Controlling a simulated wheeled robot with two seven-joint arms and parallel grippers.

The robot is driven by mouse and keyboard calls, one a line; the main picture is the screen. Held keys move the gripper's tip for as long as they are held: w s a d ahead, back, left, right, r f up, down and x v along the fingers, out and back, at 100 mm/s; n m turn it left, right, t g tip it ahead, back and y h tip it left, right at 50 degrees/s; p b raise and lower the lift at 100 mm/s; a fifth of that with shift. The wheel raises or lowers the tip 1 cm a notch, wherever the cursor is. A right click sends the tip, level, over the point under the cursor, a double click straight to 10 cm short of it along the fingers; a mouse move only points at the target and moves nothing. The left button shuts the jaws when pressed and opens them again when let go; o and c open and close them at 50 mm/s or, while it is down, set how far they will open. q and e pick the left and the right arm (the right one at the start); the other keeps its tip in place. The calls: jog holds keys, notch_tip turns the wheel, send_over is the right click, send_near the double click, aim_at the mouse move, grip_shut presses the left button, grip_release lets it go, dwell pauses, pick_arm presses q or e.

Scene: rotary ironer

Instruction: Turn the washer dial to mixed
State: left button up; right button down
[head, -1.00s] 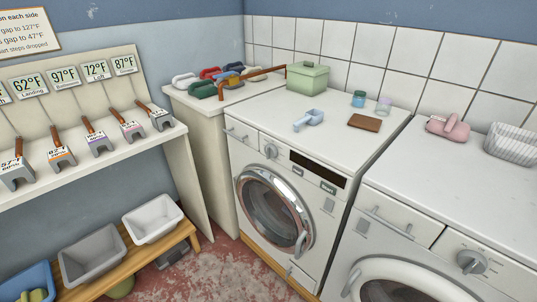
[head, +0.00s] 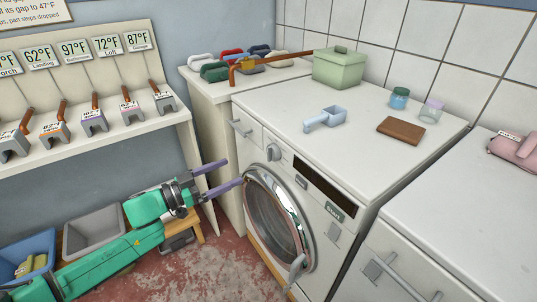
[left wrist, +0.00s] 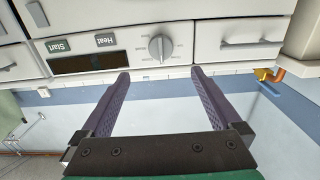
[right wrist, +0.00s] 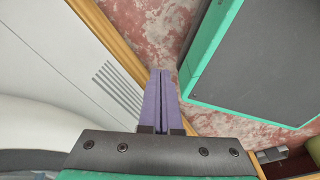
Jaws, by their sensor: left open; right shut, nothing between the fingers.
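The white washer (head: 262,225) stands in the middle of the head view with its round glass door shut. Its grey dial (head: 273,152) is on the front panel, left of the dark display. The dial also shows in the left wrist view (left wrist: 160,48), ahead of and between the fingertips; its printed labels are too small to read. My left gripper (head: 234,173) is open and empty, in front of the washer, left of and below the dial, apart from it. My right gripper (right wrist: 161,75) is shut and empty, low over the red floor beside a white machine front.
A drawer handle (head: 239,128) juts out left of the dial. On the washer top are a blue scoop (head: 325,118), a green box (head: 338,68), a brown block (head: 400,131) and small jars (head: 399,98). A second machine (head: 450,225) stands at right. Bins (head: 94,232) sit at lower left.

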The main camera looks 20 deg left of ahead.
aim_at(268, 155)
pick_arm(q)
jog(key=x, duration=1.3)
jog(key=shift+w, duration=0.2)
pick_arm(e)
jog(key=shift+s+a+r, duration=0.15)
jog(key=shift+s+a, duration=0.15)
jog(key=shift+a, duration=0.2)
pick_arm(q)
jog(key=c, duration=1.4)
